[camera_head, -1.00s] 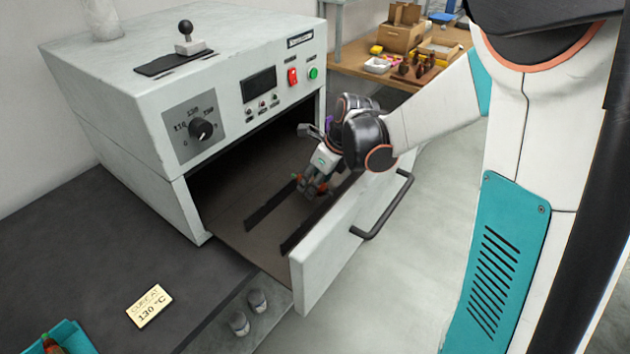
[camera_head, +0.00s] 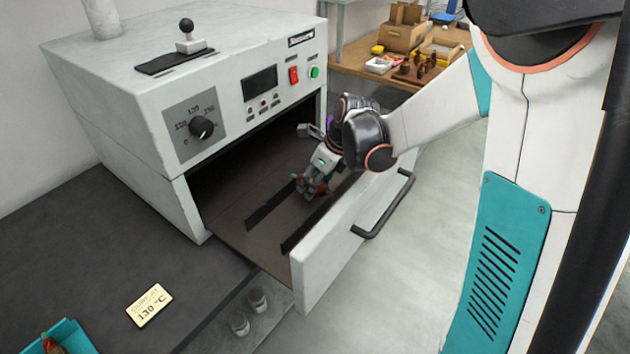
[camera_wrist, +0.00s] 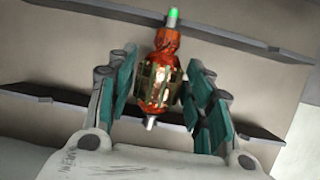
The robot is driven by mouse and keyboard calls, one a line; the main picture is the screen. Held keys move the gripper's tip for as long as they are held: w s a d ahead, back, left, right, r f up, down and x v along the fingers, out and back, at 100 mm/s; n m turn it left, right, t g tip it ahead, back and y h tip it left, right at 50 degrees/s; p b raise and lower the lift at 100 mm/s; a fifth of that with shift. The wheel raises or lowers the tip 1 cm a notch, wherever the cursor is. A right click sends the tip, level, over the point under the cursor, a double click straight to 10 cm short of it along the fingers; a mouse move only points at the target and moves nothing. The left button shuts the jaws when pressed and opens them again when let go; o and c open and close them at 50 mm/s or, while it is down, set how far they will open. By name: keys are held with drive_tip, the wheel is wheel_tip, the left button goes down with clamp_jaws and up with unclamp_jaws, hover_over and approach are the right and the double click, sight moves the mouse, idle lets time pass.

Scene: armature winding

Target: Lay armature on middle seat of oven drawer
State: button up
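The armature (camera_wrist: 160,80), with an orange-red winding, a dark slotted core and a green-tipped shaft, lies across the two dark rails (camera_wrist: 240,40) of the oven drawer. In the wrist view its shaft ends reach over both rails. My gripper (camera_wrist: 162,88) has a finger on each side of it, with narrow gaps visible, so it appears open around the armature. In the head view my gripper (camera_head: 313,188) is low inside the pulled-out drawer (camera_head: 330,262) and mostly hides the armature. Exact seating on the rails is hard to tell.
The oven body (camera_head: 130,100) stands left of and above the drawer. The drawer front with its handle (camera_head: 385,215) stands right of my gripper. A teal bin (camera_head: 68,335) and a 130 °C card (camera_head: 150,305) are at the lower left. A wooden bench (camera_head: 350,62) stands behind.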

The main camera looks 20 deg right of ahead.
drive_tip(key=shift+o, duration=0.6)
drive_tip(key=shift+r, duration=0.1)
drive_tip(key=v, duration=1.2)
